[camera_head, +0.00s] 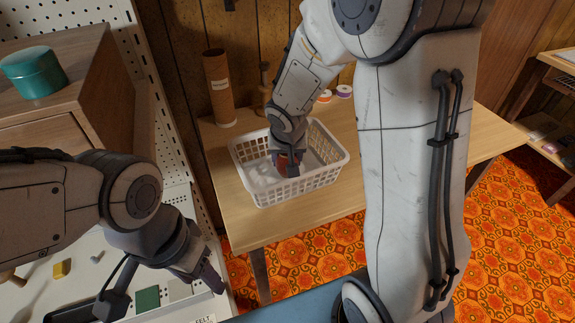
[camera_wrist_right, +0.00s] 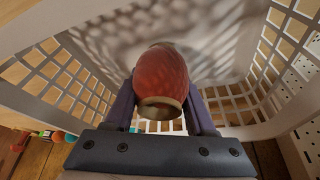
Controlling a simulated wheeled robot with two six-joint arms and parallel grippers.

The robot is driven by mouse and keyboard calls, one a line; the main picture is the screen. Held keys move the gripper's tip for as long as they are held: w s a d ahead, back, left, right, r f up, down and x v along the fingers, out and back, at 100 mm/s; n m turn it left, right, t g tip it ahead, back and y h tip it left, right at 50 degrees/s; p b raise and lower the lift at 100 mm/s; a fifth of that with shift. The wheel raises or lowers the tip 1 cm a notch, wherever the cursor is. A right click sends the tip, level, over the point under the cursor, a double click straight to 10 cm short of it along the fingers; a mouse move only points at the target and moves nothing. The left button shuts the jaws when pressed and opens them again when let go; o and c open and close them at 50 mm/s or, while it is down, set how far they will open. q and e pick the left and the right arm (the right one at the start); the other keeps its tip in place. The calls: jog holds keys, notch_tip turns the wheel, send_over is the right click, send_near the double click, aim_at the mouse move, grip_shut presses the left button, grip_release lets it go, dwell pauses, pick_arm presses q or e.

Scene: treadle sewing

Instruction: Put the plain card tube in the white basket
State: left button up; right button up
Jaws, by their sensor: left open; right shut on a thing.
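The white basket (camera_head: 318,181) stands on the wooden table, and its slotted walls fill the right wrist view (camera_wrist_right: 62,72). My right gripper (camera_head: 287,168) reaches down inside it. It is shut on a reddish rounded thing (camera_wrist_right: 162,72) with a pale ring-shaped rim, held between both fingers. I cannot tell whether this thing touches the basket floor. A tall brown card tube (camera_head: 218,85) with a small pale label stands upright at the back of the table, left of the basket. My left gripper (camera_head: 212,278) is open and empty at the lower left, apart from the basket.
A slim wooden post (camera_head: 265,85) stands beside the tube. Small spools (camera_head: 343,91) lie behind the basket. A green tin (camera_head: 33,72) sits on the wooden cabinet at left. My right arm hides part of the table. Table surface in front of the basket is clear.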

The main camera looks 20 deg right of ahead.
jog(key=shift+f, duration=0.2)
jog(key=shift+f, duration=0.15)
jog(key=o, duration=1.3)
